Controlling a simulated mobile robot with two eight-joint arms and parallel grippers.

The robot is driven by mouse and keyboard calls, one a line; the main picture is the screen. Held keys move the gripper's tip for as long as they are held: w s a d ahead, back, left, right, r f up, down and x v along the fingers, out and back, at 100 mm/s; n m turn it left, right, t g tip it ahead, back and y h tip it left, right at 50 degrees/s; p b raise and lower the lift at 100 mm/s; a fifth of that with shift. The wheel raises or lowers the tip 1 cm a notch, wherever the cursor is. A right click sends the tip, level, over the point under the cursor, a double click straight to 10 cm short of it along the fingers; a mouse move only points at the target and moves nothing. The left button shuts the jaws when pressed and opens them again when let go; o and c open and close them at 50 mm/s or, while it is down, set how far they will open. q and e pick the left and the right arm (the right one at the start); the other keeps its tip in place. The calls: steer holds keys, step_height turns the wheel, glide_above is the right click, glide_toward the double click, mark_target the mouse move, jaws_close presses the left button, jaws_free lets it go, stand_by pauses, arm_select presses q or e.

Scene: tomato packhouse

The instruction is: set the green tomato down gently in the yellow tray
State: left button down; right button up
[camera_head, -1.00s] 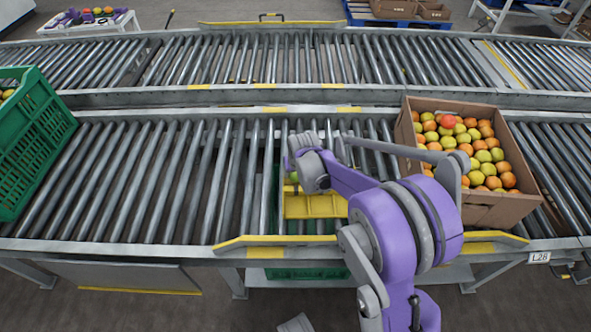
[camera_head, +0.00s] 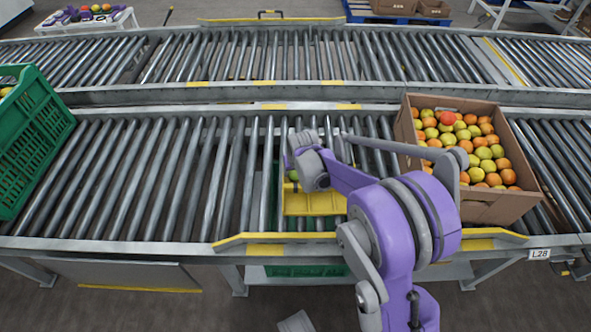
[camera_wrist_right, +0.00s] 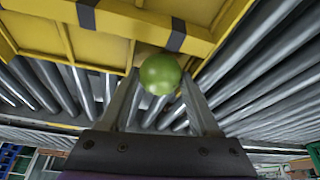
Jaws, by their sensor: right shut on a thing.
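The green tomato (camera_wrist_right: 160,74) is held between the two fingers of my right gripper (camera_wrist_right: 159,80) in the right wrist view. In the head view the tomato (camera_head: 293,175) shows only in part beneath the grey wrist. The yellow tray (camera_head: 313,203) sits at the near edge of the conveyor, just below and beside the gripper. In the wrist view the tray's yellow wall (camera_wrist_right: 60,12) fills the top, close to the tomato. I cannot tell whether the tomato touches it. My forearm covers the tray's right part.
A cardboard box (camera_head: 488,208) of orange, yellow and green fruit stands right of my arm. A green crate (camera_head: 35,140) stands at the far left. The rollers between crate and tray are clear. A yellow-marked rail (camera_head: 235,242) runs along the near edge.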

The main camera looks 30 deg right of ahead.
steer(key=shift+f, duration=0.3)
steer(key=o, duration=1)
steer(key=c, duration=0.3)
steer(key=shift+r, duration=0.1)
steer(key=shift+c, duration=0.2)
steer(key=shift+r+p, duration=2.35)
steer(key=shift+r, duration=1.15)
